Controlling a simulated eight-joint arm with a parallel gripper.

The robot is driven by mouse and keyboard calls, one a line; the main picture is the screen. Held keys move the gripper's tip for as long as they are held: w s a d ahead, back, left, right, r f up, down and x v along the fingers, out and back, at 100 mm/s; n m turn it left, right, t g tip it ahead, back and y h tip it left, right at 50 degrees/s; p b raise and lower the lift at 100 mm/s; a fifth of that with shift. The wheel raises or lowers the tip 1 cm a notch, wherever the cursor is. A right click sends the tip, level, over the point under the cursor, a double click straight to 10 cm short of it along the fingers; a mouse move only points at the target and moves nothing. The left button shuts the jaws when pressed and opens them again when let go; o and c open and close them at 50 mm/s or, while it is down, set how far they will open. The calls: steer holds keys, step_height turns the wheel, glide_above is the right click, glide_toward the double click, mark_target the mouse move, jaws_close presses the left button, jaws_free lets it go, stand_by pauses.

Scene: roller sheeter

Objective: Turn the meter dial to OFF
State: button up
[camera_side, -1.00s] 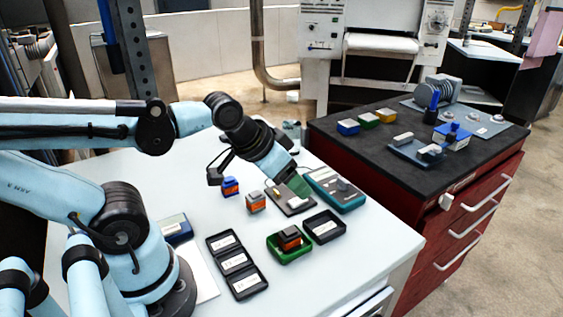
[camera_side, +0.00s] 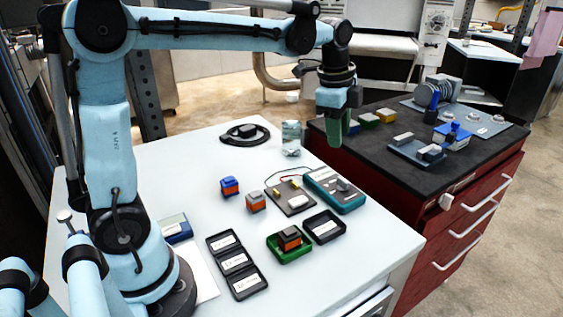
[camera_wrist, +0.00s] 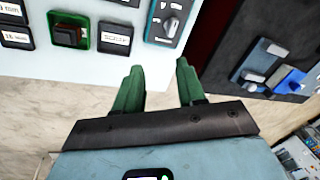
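The teal meter (camera_side: 335,190) lies on the white table near its right edge. Its grey dial (camera_side: 344,185) sits on its face. The meter also shows at the top of the wrist view (camera_wrist: 160,35), with the dial (camera_wrist: 171,26) partly in sight; its OFF mark cannot be read. My gripper (camera_side: 342,143) is raised beyond the meter, near the gap between the table and the red cabinet. In the wrist view its two green fingers (camera_wrist: 158,74) stand apart with nothing between them. They do not touch the meter.
A grey board (camera_side: 291,200) with wires lies left of the meter. A black tray (camera_side: 323,227) and a green tray (camera_side: 289,253) lie in front. A glass jar (camera_side: 291,138) stands behind. The red cabinet (camera_side: 470,200) with a black top carries several blocks.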

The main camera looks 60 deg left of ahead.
mark_target(344, 179)
steer(key=w+a+f+m+g, duration=0.2)
steer(key=w+f+m, duration=0.1)
steer(key=w+m, duration=0.2)
steer(key=f, duration=1.2)
steer(key=shift+w+d, duration=0.15)
steer(key=shift+w, duration=0.05)
steer(key=shift+c, duration=0.4)
jaws_close()
